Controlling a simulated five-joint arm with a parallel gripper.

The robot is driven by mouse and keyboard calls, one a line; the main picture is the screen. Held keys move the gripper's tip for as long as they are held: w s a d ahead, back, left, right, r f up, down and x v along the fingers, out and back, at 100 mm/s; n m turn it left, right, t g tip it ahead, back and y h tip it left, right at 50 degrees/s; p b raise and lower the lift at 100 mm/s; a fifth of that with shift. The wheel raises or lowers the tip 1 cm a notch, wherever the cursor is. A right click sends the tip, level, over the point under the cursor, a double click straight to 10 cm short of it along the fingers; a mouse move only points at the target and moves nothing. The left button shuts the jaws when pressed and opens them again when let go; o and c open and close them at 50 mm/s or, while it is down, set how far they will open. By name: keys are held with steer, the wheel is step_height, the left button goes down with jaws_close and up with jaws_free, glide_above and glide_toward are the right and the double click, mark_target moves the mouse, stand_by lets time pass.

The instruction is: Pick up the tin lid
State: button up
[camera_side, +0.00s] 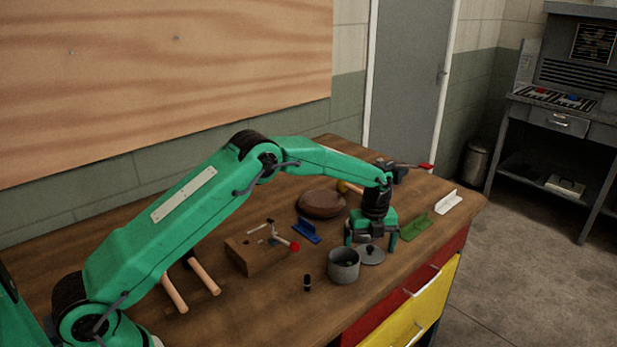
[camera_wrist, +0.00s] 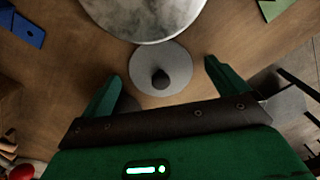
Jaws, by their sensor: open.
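The tin lid (camera_side: 372,257) is a flat grey disc with a dark knob, lying on the wooden bench to the right of the open grey tin (camera_side: 343,267). The fingers appear apart from the lid and hold nothing.
A blue bracket (camera_side: 305,231), a green bracket (camera_side: 416,228) and a white bracket (camera_side: 448,203) lie around. A brown round pad (camera_side: 321,204) sits behind. A wooden block (camera_side: 257,256) with a red-ended tool stands left. A small black item (camera_side: 307,283) stands near the front edge.

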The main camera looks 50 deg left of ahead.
mark_target(371, 249)
steer(key=c, duration=1.1)
steer(key=shift+o, duration=0.2)
steer(key=shift+r, duration=0.1)
steer(key=shift+r, duration=0.75)
steer(key=r, duration=0.3)
steer(key=shift+s+d, duration=0.2)
steer(key=shift+d, duration=0.2)
steer(key=s+d+r, duration=0.6)
steer(key=d, duration=0.2)
steer(key=shift+s+d+r, duration=0.15)
steer(key=shift+d+r, duration=0.05)
steer(key=shift+d, duration=0.15)
steer(key=shift+a, duration=0.1)
steer(key=s+a+r, duration=0.1)
steer(key=s+a, duration=0.2)
steer(key=a, duration=0.6)
steer(key=shift+s+a+r, duration=0.15)
steer(key=shift+r, duration=0.1)
